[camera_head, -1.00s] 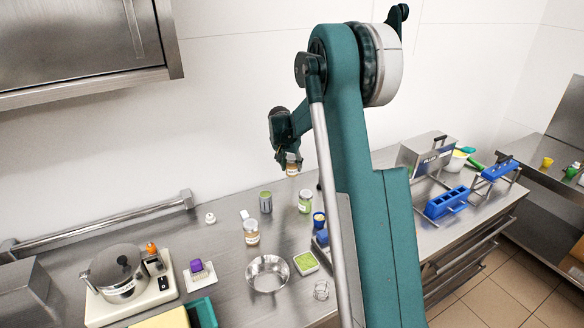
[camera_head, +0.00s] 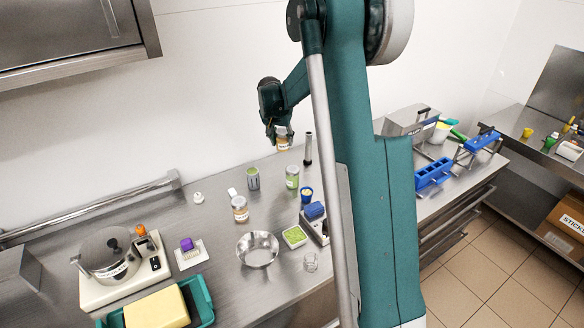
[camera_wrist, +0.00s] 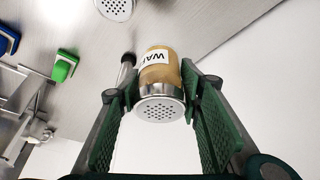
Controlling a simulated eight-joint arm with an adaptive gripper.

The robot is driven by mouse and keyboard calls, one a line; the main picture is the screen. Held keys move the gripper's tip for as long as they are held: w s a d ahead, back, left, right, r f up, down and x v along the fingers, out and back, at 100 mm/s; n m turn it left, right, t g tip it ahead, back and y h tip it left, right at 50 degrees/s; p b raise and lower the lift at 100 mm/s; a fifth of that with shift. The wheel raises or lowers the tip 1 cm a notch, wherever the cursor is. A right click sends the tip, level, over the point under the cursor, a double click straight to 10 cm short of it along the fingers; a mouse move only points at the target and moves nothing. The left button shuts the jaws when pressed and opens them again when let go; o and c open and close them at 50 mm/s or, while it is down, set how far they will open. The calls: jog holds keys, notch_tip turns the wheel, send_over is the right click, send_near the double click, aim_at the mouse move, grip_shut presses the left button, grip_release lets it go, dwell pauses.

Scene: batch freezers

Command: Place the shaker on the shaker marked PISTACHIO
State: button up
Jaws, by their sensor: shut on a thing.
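My gripper (camera_head: 283,136) is shut on a shaker (camera_head: 284,143) and holds it in the air above the back of the counter. In the wrist view the held shaker (camera_wrist: 159,80) has tan contents, a perforated metal lid and a white label beginning "WA"; my gripper (camera_wrist: 160,88) has a finger on each side of it. On the counter stand a green-filled shaker (camera_head: 292,179) with a white label, a greenish container (camera_head: 253,181) and a tan-filled, labelled one (camera_head: 240,211). I cannot read their labels, so I cannot tell which says PISTACHIO.
A metal bowl (camera_head: 258,250), a green-filled tray (camera_head: 295,237) and a blue-topped device (camera_head: 314,214) stand nearer the front. A dark upright cylinder (camera_head: 308,148) stands at the back. A pot on a cream base (camera_head: 110,264) is at left. My arm hides part of the counter.

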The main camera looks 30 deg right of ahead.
notch_tip(320, 180, up, 6)
jog(key=p, duration=0.2)
send_over(293, 169)
jog(key=shift+r+n, duration=0.1)
jog(key=shift+n, duration=0.3)
jog(key=shift+w+f, duration=0.1)
jog(key=shift+f, duration=2.85)
jog(key=shift+f, duration=0.1)
jog(key=shift+f, duration=1.95)
jog(key=shift+f, duration=0.2)
jog(key=o, duration=1)
jog(key=shift+c, duration=0.2)
